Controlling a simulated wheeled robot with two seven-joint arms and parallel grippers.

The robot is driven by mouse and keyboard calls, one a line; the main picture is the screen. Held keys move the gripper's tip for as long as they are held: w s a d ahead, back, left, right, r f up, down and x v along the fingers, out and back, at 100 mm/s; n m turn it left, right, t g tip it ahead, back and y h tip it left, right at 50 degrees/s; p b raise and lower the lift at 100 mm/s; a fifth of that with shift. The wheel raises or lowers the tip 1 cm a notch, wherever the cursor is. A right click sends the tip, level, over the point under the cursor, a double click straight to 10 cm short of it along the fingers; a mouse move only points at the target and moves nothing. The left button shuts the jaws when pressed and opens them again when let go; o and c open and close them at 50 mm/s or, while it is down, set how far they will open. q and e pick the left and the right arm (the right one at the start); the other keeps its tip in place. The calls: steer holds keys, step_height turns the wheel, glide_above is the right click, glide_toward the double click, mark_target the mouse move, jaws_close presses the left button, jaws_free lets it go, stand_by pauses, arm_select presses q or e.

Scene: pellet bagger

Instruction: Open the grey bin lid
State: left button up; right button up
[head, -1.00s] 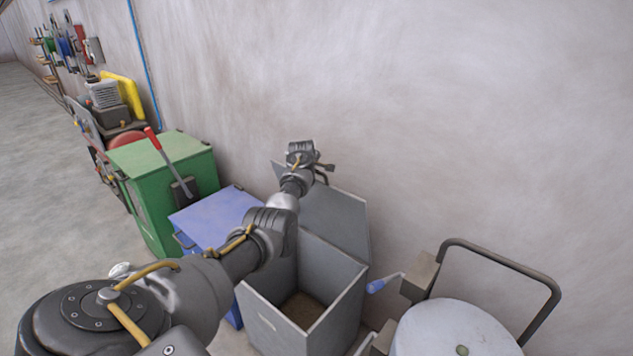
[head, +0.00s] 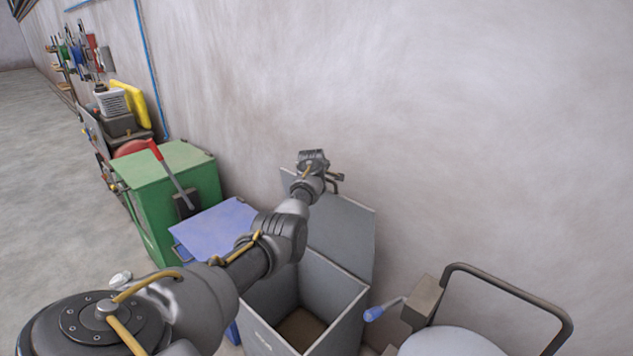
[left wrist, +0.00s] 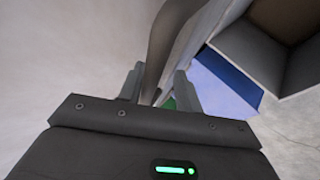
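The grey bin (head: 338,333) stands open near the wall, with brown material in its bottom. Its grey lid (head: 345,232) stands up at the back of the bin, on the wall side. My left gripper (head: 337,182) is at the lid's upper edge. In the left wrist view the fingers of my left gripper (left wrist: 158,88) are apart, with a dark curved bar (left wrist: 160,45) passing between them beside the lid's edge (left wrist: 192,38). I see no clear contact of both fingers on the bar. My right gripper is not in view.
At the right are a blue-handled crank (head: 374,314), a dark tube frame (head: 510,287) and a round light top (head: 450,343).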

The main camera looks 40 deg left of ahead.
arm_select(q)
steer(key=b+v, duration=0.1)
steer(key=v, duration=0.9)
steer(key=shift+s+r, duration=0.2)
steer(key=shift+r, duration=0.05)
steer(key=shift+d, duration=0.2)
